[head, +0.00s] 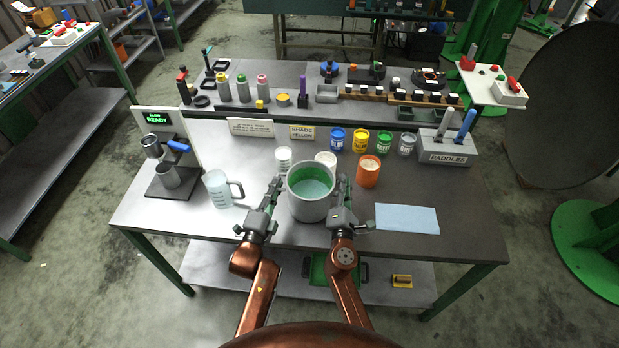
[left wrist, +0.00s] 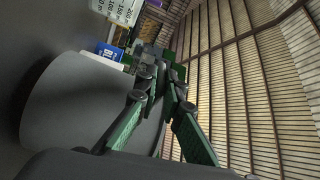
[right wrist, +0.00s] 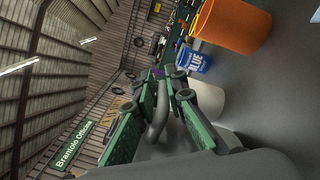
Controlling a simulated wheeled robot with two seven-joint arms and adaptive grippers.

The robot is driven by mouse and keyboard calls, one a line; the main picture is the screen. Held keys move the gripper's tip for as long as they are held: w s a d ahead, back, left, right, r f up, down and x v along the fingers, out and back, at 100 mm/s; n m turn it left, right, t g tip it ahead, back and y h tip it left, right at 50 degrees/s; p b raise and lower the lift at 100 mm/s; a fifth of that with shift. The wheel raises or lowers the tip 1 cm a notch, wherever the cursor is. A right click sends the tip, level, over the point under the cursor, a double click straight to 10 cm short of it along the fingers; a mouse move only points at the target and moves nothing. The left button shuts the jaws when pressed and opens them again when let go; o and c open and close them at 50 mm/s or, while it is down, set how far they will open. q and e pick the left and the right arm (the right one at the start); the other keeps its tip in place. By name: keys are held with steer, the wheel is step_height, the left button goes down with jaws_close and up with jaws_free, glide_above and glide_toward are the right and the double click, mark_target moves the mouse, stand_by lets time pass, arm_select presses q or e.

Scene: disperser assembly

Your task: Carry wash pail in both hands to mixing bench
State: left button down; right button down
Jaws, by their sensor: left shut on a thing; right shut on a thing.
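The wash pail (head: 309,207) is a grey round pail with a green inside and teal liquid. It is upright at the front middle of the mixing bench (head: 455,232); I cannot tell if its base touches the top. My left gripper (head: 275,187) is shut at the pail's left side, and my right gripper (head: 342,187) at its right side. In the left wrist view the pail's grey wall (left wrist: 80,110) lies beside the fingers. In the right wrist view a curved grey handle (right wrist: 158,118) sits between the fingers.
A measuring jug (head: 219,189) and a stand with a READY display (head: 156,118) are left of the pail. White cups and an orange pot (head: 369,171) stand behind and right. A blue cloth (head: 407,218) lies right. Several paint tins and a paddle holder (head: 448,148) stand further back.

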arm_select(q)
steer(key=shift+d+f+b, duration=0.25)
steer(key=shift+f+b, duration=0.15)
steer(key=shift+f, duration=0.05)
arm_select(e)
steer(key=shift+a+f, duration=0.3)
steer(key=shift+f, duration=0.35)
arm_select(q)
steer(key=c, duration=2.5)
jaws_free()
steer(key=shift+f, duration=0.2)
arm_select(e)
steer(key=c, duration=2.4)
jaws_free()
steer(key=shift+f, duration=0.15)
arm_select(q)
steer(key=o, duration=0.4)
steer(key=shift+a+r, duration=0.1)
steer(key=shift+a, duration=0.05)
arm_select(e)
steer(key=o, duration=0.4)
steer(key=shift+d, duration=0.15)
steer(key=shift+o, duration=0.2)
steer(key=shift+d, duration=0.1)
